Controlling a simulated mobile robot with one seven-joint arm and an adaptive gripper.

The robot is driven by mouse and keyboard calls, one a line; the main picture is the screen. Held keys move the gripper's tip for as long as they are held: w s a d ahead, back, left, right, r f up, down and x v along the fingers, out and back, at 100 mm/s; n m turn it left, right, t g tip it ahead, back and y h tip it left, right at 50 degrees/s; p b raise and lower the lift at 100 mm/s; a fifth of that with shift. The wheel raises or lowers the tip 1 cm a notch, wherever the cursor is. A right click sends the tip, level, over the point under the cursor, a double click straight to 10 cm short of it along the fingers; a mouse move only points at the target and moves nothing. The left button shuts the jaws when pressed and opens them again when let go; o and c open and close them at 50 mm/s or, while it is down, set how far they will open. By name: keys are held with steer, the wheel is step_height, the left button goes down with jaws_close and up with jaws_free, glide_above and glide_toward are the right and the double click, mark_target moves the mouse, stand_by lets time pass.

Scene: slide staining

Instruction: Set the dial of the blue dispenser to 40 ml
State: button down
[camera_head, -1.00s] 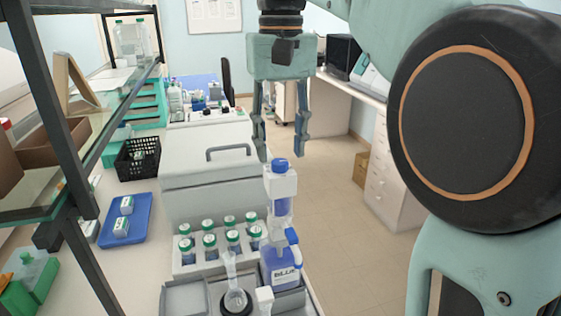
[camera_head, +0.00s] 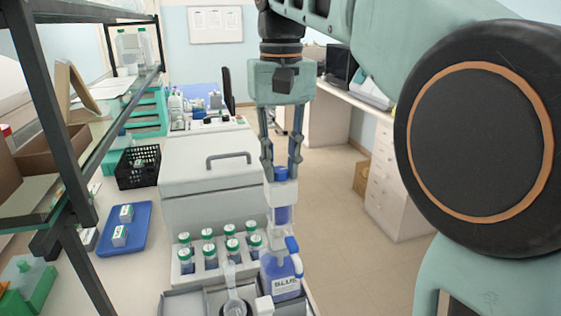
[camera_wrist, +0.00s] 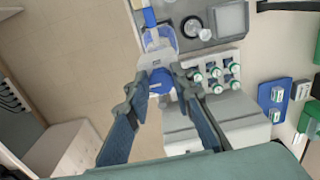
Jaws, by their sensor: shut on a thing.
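The blue dispenser (camera_head: 281,276) is a bottle labelled BLUE with a clear and white upper body, at the front right of the bench. Its blue dial (camera_head: 281,174) is on top. My gripper (camera_head: 281,173) points straight down over it and is shut on the dial, one finger on each side. The wrist view shows the blue dial (camera_wrist: 160,80) between the fingertips, with the white collar and the bottle beyond it. The dial's scale and setting are too small to read.
A rack of green-capped vials (camera_head: 215,256) stands left of the dispenser, with a flask (camera_head: 235,304) in front. A large white machine (camera_head: 208,180) is behind. A blue tray (camera_head: 124,230) and black basket (camera_head: 138,168) lie farther left. Open floor lies to the right.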

mark_target(282, 170)
steer(key=n+p, duration=0.1)
steer(key=n, duration=0.1)
steer(key=n+p, duration=0.1)
steer(key=p, duration=0.1)
steer(key=shift+d+r+n, duration=0.1)
steer(key=shift+r+n, duration=0.1)
steer(key=shift+n, duration=0.2)
steer(key=shift+w+d+f+n+p, duration=0.1)
steer(key=shift+n+p, duration=0.55)
steer(key=shift+n, duration=0.6)
steer(key=shift+w+f+n+p, duration=0.1)
steer(key=shift+n+p, duration=0.5)
steer(key=shift+n, duration=0.65)
steer(key=c, duration=1.7)
jaws_free()
steer(key=shift+r, duration=0.1)
steer(key=shift+r, duration=5.9)
